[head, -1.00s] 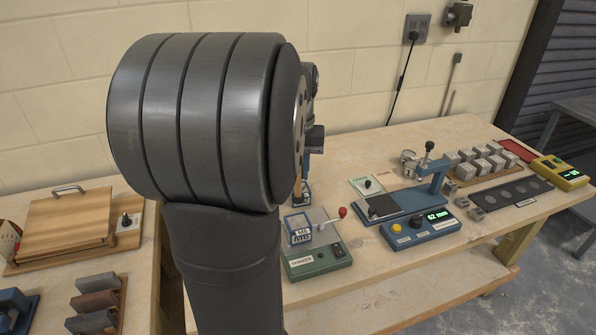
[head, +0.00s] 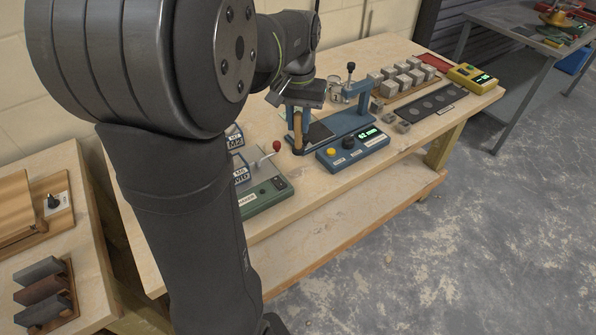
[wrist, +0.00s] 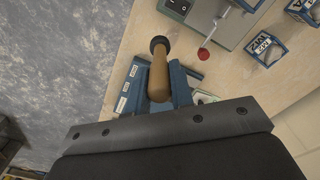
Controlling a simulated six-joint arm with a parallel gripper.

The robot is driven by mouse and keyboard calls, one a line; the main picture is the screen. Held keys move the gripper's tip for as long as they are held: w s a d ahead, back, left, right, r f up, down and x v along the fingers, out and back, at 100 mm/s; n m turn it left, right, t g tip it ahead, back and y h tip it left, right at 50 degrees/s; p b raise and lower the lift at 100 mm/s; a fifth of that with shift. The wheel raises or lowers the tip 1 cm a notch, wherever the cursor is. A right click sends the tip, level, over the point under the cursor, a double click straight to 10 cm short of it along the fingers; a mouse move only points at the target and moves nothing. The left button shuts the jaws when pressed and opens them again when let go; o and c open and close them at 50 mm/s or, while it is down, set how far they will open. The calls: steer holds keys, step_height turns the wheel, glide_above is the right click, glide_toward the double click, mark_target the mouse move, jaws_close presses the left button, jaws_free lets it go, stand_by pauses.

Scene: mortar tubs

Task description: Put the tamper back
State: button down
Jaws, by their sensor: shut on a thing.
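The tamper has a light wooden handle (head: 298,126) and a dark round end (head: 299,150) pointing down. My gripper (head: 297,116) is shut on the handle with its blue fingers on both sides. In the head view it appears beside the left end of the blue device with a display (head: 352,145). I cannot tell whether the dark end touches anything. The wrist view also shows the tamper (wrist: 158,75) between the fingers, its dark end outermost. Its upper part is hidden by the gripper.
A green shaker (head: 262,196) with a red-knobbed crank (head: 276,146) stands left of the tamper. Labelled blue-framed tubs (head: 234,138) are behind it, partly hidden by my arm. Grey cubes (head: 408,76) and a dark strip (head: 432,104) lie right. The bench front (head: 330,195) is clear.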

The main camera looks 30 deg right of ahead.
steer(key=s+d+f+m, duration=0.2)
steer(key=s+d+m, duration=0.1)
steer(key=s+d, duration=0.35)
steer(key=w+a+f, duration=0.3)
steer(key=w+f, duration=0.7)
steer(key=f, duration=0.1)
steer(key=shift+w+a, duration=0.15)
steer(key=shift+a, duration=0.05)
steer(key=shift+f, duration=0.1)
steer(key=c, duration=1.3)
jaws_free()
steer(key=shift+o, duration=0.2)
step_height(320, 180, up, 12)
